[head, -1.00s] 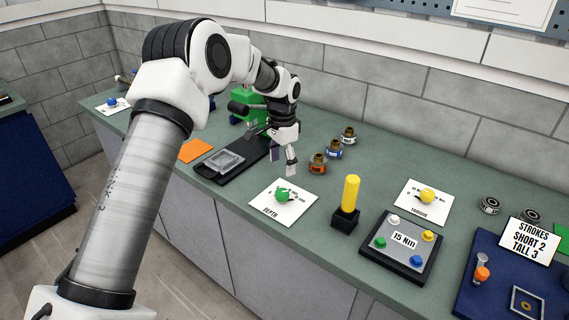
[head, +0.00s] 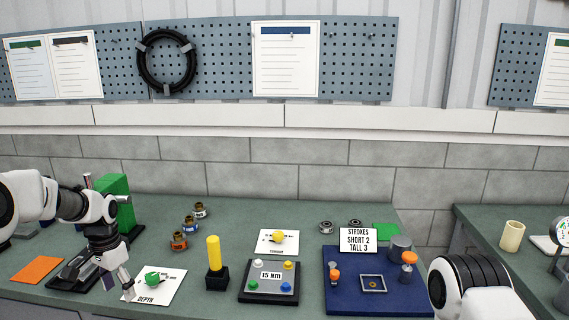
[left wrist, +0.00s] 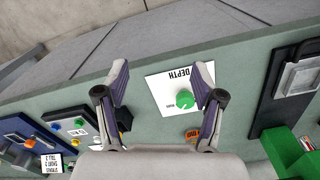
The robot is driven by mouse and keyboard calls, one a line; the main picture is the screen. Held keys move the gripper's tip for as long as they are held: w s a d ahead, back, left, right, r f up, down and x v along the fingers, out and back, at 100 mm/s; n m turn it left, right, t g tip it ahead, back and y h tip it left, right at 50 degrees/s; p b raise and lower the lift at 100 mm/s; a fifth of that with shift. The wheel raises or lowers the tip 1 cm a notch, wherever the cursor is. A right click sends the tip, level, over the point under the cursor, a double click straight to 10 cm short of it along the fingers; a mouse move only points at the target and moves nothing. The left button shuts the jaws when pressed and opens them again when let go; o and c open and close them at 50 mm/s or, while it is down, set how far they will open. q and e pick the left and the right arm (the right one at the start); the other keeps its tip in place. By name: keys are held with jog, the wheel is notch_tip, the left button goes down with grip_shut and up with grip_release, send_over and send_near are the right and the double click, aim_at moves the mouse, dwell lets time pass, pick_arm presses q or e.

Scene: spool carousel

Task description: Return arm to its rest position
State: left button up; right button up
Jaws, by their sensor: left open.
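My left gripper (head: 118,281) is at the left of the head view, pointing down over the bench beside the DEPTH card (head: 143,297). Its jaws are open and hold nothing. The green knob (head: 152,279) on that card is just right of the fingers and apart from them in the head view. In the left wrist view the spread fingers (left wrist: 162,80) frame the card, and the green knob (left wrist: 184,99) shows between them. Part of my right arm is at the lower right of the head view; its gripper is out of view.
A green press (head: 115,200) stands behind my left gripper. A yellow post (head: 213,253), a 15 Nm button box (head: 270,290) and a blue mat (head: 345,300) with a STROKES sign (head: 358,240) are to the right. Several small spools (head: 190,225) stand behind the card. The space above the bench's middle is clear.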

pick_arm(q)
jog(key=s+d+f+m+g, duration=0.1)
jog(key=s+d+f+g, duration=0.25)
jog(key=s+f, duration=0.7)
jog(key=s+d+f+g, duration=0.2)
jog(key=s+d+f, duration=0.3)
jog(key=s+f, duration=0.55)
jog(key=s+d+f+n+t, duration=0.1)
jog(key=s+d+f+n, duration=0.2)
jog(key=s, duration=0.7)
jog(key=s+d+f+n+t, duration=0.1)
jog(key=s+d+f, duration=0.25)
jog(key=s, duration=0.65)
jog(key=w+n+t, duration=0.1)
jog(key=w+t, duration=0.1)
jog(key=w+a+n+t, duration=0.1)
jog(key=w, duration=0.1)
jog(key=shift+t, duration=0.35)
jog(key=shift+s, duration=0.1)
